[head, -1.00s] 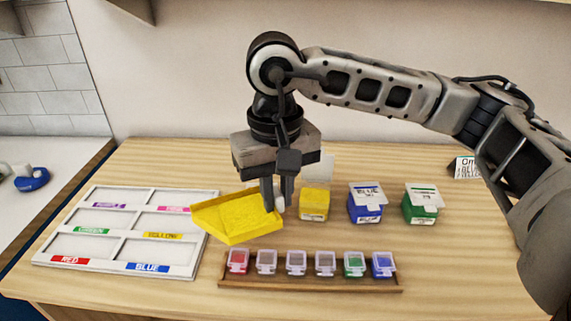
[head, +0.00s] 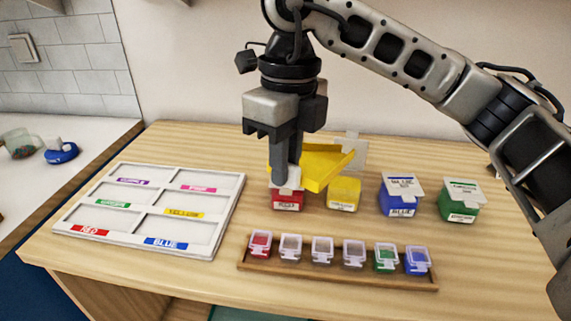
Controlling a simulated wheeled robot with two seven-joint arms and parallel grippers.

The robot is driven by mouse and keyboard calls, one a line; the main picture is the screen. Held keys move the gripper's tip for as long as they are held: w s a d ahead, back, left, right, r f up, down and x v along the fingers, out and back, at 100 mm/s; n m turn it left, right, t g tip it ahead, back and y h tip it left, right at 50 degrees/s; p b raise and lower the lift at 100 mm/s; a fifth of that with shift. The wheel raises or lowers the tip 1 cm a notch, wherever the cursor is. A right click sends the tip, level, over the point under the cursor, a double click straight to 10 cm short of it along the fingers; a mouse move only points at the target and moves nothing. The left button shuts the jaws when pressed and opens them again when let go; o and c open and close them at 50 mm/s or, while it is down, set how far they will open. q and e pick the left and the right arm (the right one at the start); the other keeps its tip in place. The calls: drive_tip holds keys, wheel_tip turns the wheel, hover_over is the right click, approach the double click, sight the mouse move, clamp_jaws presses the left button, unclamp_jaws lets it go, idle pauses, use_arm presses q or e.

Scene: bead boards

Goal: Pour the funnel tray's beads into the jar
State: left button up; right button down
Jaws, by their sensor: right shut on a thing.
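My right gripper (head: 286,170) is shut on the yellow funnel tray (head: 322,164), near its left end. The tray is in the air, tilted, beside and above the yellow jar (head: 343,194). A pale lid (head: 353,150) stands up behind the yellow jar, which looks open. The red jar (head: 288,201) stands directly below the gripper, partly hidden by it. I cannot make out beads in the tray or which way they lie. My left gripper is not in view.
A blue jar (head: 397,199) and a green jar (head: 460,203) stand to the right. A wooden rack (head: 330,275) with several small lidded boxes lies in front. A white sorting board (head: 225,221) with coloured labels is at the left.

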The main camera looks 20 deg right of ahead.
drive_tip(key=shift+f+m, duration=0.2)
drive_tip(key=shift+m, duration=0.1)
drive_tip(key=shift+w+d+f+g+y+b, duration=0.15)
drive_tip(key=shift+d+f+y+b, duration=0.1)
drive_tip(key=shift+f+b, duration=0.15)
drive_tip(key=shift+w+d+f+g+y+b, duration=0.1)
drive_tip(key=shift+w+f+y+b, duration=0.15)
drive_tip(key=shift+f, duration=0.2)
drive_tip(key=shift+w+d+f+g+y+b, duration=0.1)
drive_tip(key=shift+d+f+g+y+b, duration=0.1)
drive_tip(key=shift+f+b, duration=0.2)
drive_tip(key=shift+w+d+r+p, duration=0.1)
drive_tip(key=shift+d+r+p, duration=0.05)
drive_tip(key=shift+r+p, duration=0.15)
drive_tip(key=shift+w+d+r+g+y+p, duration=0.15)
drive_tip(key=shift+d+r+g+y+p, duration=0.15)
drive_tip(key=shift+r+y, duration=0.3)
drive_tip(key=shift+w+d+r+g+y+p, duration=0.15)
drive_tip(key=shift+r+g+y+p, duration=0.15)
drive_tip(key=shift+p, duration=0.1)
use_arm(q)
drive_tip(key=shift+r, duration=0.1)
use_arm(e)
drive_tip(key=shift+w+d+r, duration=0.1)
drive_tip(key=shift+d+r, duration=0.05)
drive_tip(key=shift+r, duration=0.05)
